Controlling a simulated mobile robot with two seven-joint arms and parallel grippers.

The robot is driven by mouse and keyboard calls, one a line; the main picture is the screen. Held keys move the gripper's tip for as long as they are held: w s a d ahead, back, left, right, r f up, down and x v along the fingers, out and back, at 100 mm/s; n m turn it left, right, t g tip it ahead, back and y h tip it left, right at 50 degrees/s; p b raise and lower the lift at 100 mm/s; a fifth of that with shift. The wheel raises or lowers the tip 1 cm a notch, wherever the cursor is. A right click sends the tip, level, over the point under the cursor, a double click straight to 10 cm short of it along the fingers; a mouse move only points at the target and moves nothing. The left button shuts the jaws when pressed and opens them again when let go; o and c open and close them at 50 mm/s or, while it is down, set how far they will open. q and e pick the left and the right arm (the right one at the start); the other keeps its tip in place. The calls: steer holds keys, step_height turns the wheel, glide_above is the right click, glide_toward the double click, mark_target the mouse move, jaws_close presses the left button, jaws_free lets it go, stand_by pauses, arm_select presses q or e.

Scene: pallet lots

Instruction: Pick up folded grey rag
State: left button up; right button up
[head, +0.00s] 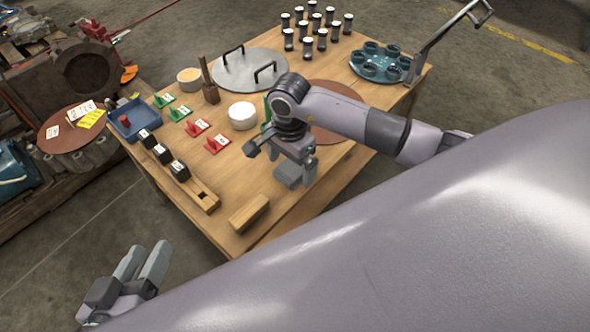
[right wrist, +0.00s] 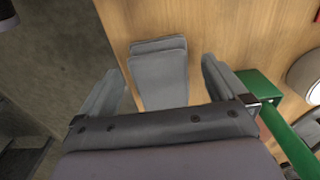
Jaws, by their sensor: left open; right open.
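The folded grey rag (right wrist: 160,78) lies on the wooden table in the right wrist view, its layered far edge toward the top. My right gripper (right wrist: 160,66) is open, with one finger on each side of the rag and a gap visible on both sides. In the head view my right gripper (head: 296,174) hangs over the near right part of the table, and I cannot clearly tell the rag from the grey fingers there. My left gripper (head: 146,262) is open and empty, over the floor at the lower left.
A wooden block (head: 248,214) lies near the table's front edge. A white round tub (head: 242,115) and a green object (right wrist: 262,100) are close to my right gripper. A metal lid with two handles (head: 248,70) and several dark jars stand farther back.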

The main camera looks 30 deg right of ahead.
mark_target(291, 168)
steer(key=c, duration=1.1)
steer(key=shift+c, duration=0.2)
steer(key=shift+r, duration=0.45)
arm_select(q)
steer(key=a+y+p, duration=0.1)
steer(key=p, duration=0.1)
steer(key=a+p, duration=0.1)
steer(key=p, duration=0.1)
steer(key=s+a+r+y+p, duration=0.1)
steer(key=p, duration=0.1)
steer(key=shift+a+r+m+y, duration=0.1)
steer(key=shift+a+m+y, duration=0.15)
steer(key=shift+m+y, duration=0.05)
arm_select(e)
step_height(291, 168, up, 19)
steer(key=shift+o, duration=0.5)
steer(key=shift+r, duration=0.15)
